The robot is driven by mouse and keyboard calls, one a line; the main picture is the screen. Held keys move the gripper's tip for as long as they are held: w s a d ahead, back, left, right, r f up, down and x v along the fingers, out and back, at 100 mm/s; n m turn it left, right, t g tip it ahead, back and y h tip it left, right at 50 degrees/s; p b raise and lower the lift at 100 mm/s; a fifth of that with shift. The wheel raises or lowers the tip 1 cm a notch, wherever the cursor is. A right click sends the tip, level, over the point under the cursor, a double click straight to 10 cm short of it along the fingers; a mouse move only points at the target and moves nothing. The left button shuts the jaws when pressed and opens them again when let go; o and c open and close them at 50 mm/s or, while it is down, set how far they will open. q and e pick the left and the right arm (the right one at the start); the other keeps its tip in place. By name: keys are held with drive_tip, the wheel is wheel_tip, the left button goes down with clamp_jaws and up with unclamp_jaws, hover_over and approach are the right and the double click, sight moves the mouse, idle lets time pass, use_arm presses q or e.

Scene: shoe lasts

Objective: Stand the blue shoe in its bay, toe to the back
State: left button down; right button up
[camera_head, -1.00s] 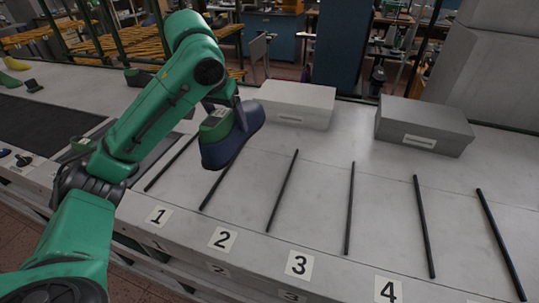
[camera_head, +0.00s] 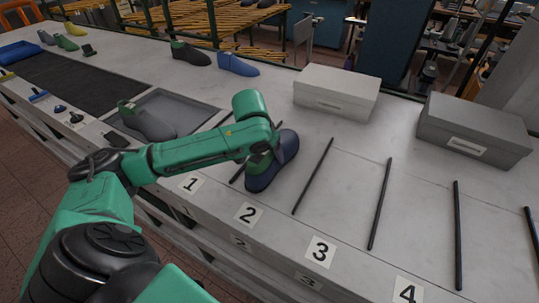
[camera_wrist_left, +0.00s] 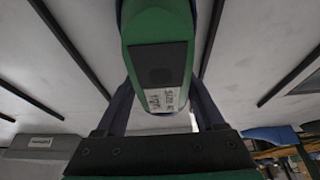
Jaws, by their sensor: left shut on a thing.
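The blue shoe (camera_head: 286,150), dark navy with a green last top, is over bay 2, between two black rods. The number 2 label (camera_head: 248,214) lies in front of it. My left gripper (camera_head: 262,148) is shut on it from above. In the wrist view my left gripper (camera_wrist_left: 160,105) has its dark fingers on either side of the green last (camera_wrist_left: 160,25), which bears a white tag. The shoe looks upright, with its toe end seeming to point to the back. Whether its sole touches the table, I cannot tell. My right gripper is out of view.
Black rods (camera_head: 313,176) part the bays; those to the right look empty. A white box (camera_head: 336,92) and a grey box (camera_head: 472,130) stand behind. A grey shoe (camera_head: 148,123) lies in a tray (camera_head: 190,107) at left. A brighter blue shoe (camera_head: 238,64) stands at the back.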

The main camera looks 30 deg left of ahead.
use_arm(q)
drive_tip(key=shift+w+f, duration=0.1)
drive_tip(key=shift+f, duration=0.3)
unclamp_jaws()
drive_tip(key=shift+f, duration=0.1)
drive_tip(key=v, duration=1.2)
drive_tip(key=shift+d, duration=0.1)
